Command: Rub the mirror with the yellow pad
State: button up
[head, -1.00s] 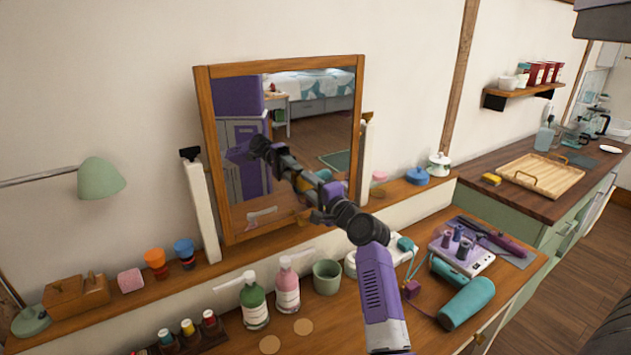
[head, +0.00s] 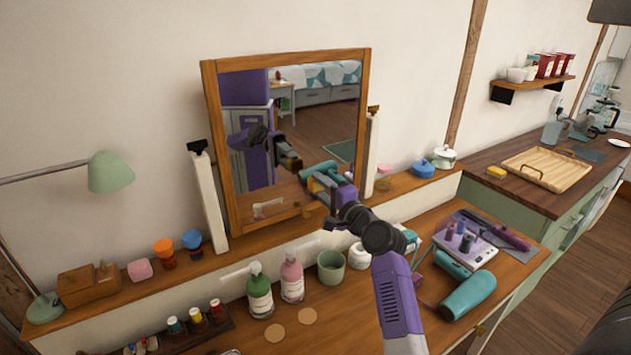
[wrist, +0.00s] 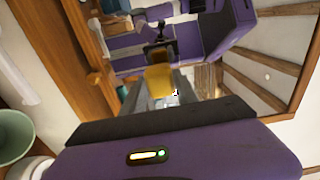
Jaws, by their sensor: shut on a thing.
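The mirror (head: 325,115) stands in a wooden frame between two pale posts on the ledge against the wall. My gripper (head: 326,193) reaches to the lower right part of the glass. It is shut on the yellow pad (wrist: 160,78), which shows at the fingertips in the wrist view, facing the mirror (wrist: 215,65). In the head view the pad is small and mostly hidden by my gripper and mixed with its reflection. I cannot tell whether the pad touches the glass.
Below the mirror stand a green bottle (head: 259,296), a pink bottle (head: 292,280) and a green cup (head: 331,266). A teal hair dryer (head: 467,295) lies at the right. A yellow block (head: 496,172) and a wooden tray (head: 545,170) are on the far counter.

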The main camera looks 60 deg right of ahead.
jog(key=shift+s+a, duration=0.35)
jog(key=shift+s, duration=0.2)
jog(key=shift+s, duration=0.1)
jog(key=shift+p+v, duration=0.3)
jog(key=shift+v, duration=1.1)
